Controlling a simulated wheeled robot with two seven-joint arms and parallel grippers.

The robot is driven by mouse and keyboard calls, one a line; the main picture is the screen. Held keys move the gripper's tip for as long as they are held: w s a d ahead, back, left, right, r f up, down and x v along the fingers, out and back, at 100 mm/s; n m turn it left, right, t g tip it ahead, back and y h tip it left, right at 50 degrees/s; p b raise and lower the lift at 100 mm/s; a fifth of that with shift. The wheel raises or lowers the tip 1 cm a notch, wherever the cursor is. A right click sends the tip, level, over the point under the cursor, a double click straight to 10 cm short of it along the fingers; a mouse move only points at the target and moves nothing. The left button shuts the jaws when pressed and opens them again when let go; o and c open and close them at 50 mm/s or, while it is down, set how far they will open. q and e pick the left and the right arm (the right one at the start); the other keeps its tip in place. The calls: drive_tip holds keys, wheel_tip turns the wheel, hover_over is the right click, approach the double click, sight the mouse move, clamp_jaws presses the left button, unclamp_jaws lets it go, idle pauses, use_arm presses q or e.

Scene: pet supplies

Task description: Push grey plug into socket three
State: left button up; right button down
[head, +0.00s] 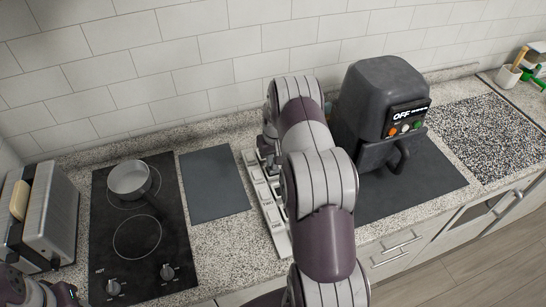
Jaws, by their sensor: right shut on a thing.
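A long white power strip (265,197) with a row of sockets lies on the counter in the middle of the head view. My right arm covers its right side and part of its far end. My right gripper (268,152) is over the far part of the strip, partly hidden behind my own arm. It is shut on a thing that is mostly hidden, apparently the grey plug. I cannot tell whether the plug touches a socket or which socket is below it. My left gripper (46,293) is at the bottom left corner, partly cut off, far from the strip.
A dark grey mat (214,184) lies left of the strip. A black hob (140,240) with a metal pot (130,179) and a toaster (42,215) are further left. A black air fryer (382,105) stands close on the right, on a dark mat (425,180).

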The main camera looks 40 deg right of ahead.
drive_tip(key=shift+f+b, duration=0.55)
drive_tip(key=shift+f, duration=0.3)
drive_tip(key=shift+r, duration=0.1)
drive_tip(key=c, duration=1)
unclamp_jaws()
drive_tip(key=shift+r, duration=0.25)
drive_tip(key=r+b, duration=0.1)
drive_tip(key=r, duration=0.3)
drive_tip(key=s+r+b, duration=0.1)
drive_tip(key=r, duration=0.3)
drive_tip(key=r+b, duration=0.1)
drive_tip(key=r, duration=0.3)
drive_tip(key=shift+s+a+b, duration=0.2)
drive_tip(key=shift+b, duration=0.1)
